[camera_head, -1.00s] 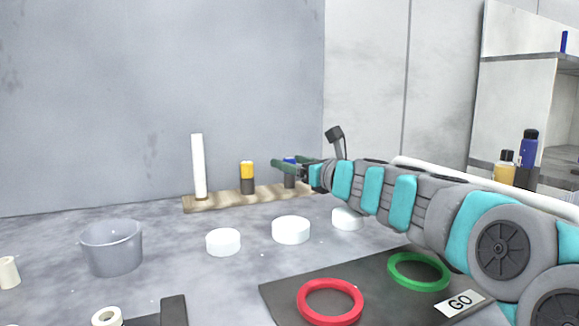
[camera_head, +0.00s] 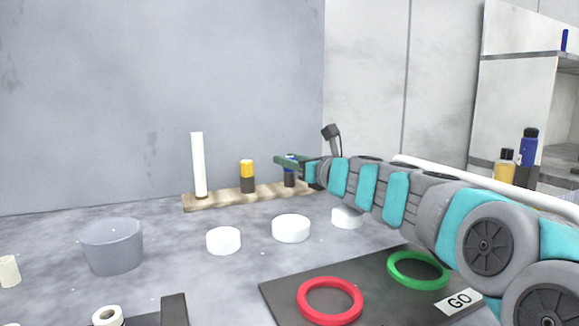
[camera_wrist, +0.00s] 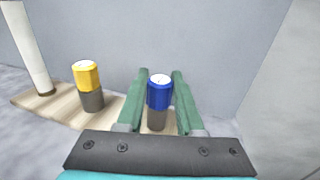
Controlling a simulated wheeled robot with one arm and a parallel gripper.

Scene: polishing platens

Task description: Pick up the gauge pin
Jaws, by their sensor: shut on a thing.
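A gauge pin with a blue upper part and a dark grey lower part (camera_head: 289,180) stands upright at the right end of the wooden strip (camera_head: 222,199). In the wrist view the blue-topped pin (camera_wrist: 159,94) is between the two green fingers of my gripper (camera_wrist: 159,88), which are shut on it. In the head view my gripper (camera_head: 292,161) reaches in from the right at the pin's upper part. A similar pin with a yellow top and dark grey base (camera_head: 247,176) stands to the left on the same strip, apart from my gripper.
A tall white cylinder (camera_head: 198,165) stands at the strip's left end. Several white discs (camera_head: 291,228) lie in front. A grey bucket (camera_head: 112,246) is at left. Red (camera_head: 330,301) and green (camera_head: 419,270) rings lie on a dark mat (camera_head: 370,290). A wall rises close behind the strip.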

